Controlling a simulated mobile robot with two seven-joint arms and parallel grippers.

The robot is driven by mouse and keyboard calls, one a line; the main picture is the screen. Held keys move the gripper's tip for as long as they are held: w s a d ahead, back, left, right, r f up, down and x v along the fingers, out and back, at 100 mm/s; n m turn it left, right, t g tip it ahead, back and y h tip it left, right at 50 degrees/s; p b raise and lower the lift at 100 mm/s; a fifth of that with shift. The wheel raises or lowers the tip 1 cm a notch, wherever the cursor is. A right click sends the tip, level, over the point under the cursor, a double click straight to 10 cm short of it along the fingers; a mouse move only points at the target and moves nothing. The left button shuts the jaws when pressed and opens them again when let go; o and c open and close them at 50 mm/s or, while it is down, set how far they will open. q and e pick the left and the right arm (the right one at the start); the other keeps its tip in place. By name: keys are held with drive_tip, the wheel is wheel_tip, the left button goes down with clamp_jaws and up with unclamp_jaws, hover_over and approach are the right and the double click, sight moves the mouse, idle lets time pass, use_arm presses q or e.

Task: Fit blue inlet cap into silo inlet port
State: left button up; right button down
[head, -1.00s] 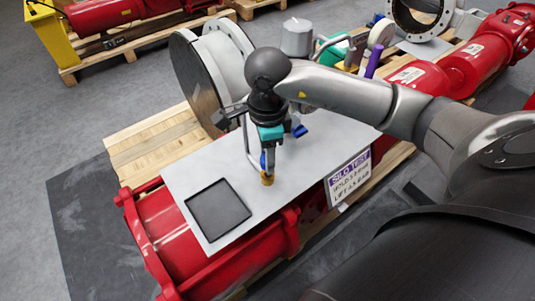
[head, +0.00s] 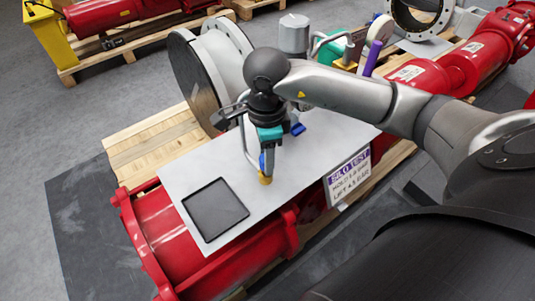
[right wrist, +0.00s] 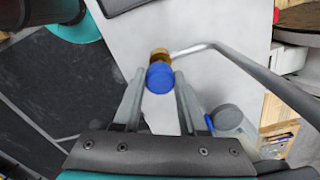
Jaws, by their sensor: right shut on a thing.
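The blue inlet cap (right wrist: 159,78) is between the fingertips of my right gripper (right wrist: 160,92) in the right wrist view. A small part of the blue cap (head: 262,162) also shows in the head view, low on the fingers. The brass silo inlet port (right wrist: 160,54) lies just beyond the cap. In the head view the brass port (head: 265,179) is directly under the fingertips of my right gripper (head: 265,168), which points down. The cap hides where it meets the port, so I cannot tell whether it is seated. My left gripper is not in view.
An empty black tray (head: 215,208) lies on the pale metal plate (head: 190,180). A bent metal pipe (right wrist: 255,75) runs close beside the port. A large flanged drum (head: 195,75) stands behind the gripper. A silo test sign (head: 348,178) is at the plate's right edge.

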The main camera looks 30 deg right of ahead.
drive_tip(key=shift+f+b, duration=0.45)
drive_tip(key=shift+f, duration=0.3)
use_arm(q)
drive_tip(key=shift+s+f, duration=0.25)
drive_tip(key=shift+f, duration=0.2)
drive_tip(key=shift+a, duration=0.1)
use_arm(e)
drive_tip(key=shift+r, duration=0.2)
drive_tip(key=shift+r+p, duration=0.25)
drive_tip(key=shift+p, duration=0.05)
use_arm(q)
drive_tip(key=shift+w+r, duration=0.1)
use_arm(e)
drive_tip(key=shift+a, duration=0.15)
